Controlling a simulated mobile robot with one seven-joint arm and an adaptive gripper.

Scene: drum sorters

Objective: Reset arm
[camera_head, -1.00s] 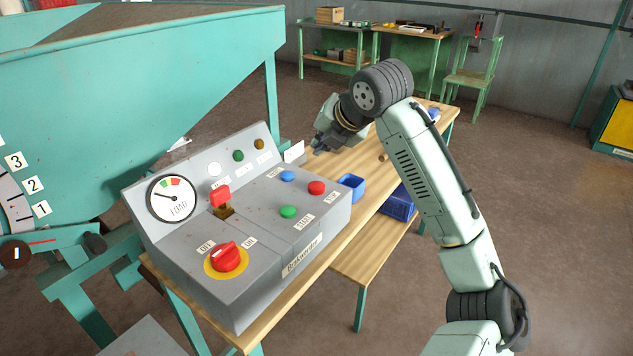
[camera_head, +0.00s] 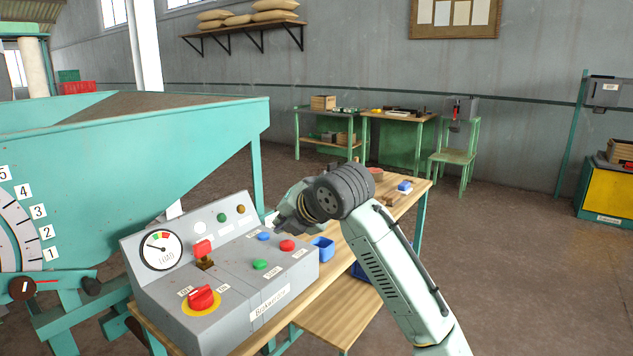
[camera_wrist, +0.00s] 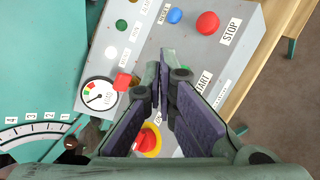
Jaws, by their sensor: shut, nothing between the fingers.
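My gripper (camera_head: 281,226) is shut and empty. In the head view it hangs by the right rear side of the grey control box (camera_head: 222,318), with my arm folded at the wrist. In the wrist view my gripper (camera_wrist: 167,52) points over the box panel. The box carries a load gauge (camera_head: 160,250), a red switch (camera_head: 202,248), a red rotary knob (camera_head: 201,297), and blue (camera_head: 264,236), red (camera_head: 287,245) and green (camera_head: 260,265) buttons. In the wrist view the fingers partly hide the green button and the rotary knob.
The box stands on a wooden table (camera_head: 343,272). A blue bin (camera_head: 322,249) sits beside it. A large teal hopper (camera_head: 190,135) stands at the left. A workbench (camera_head: 400,117) and a green chair (camera_head: 455,157) are at the back.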

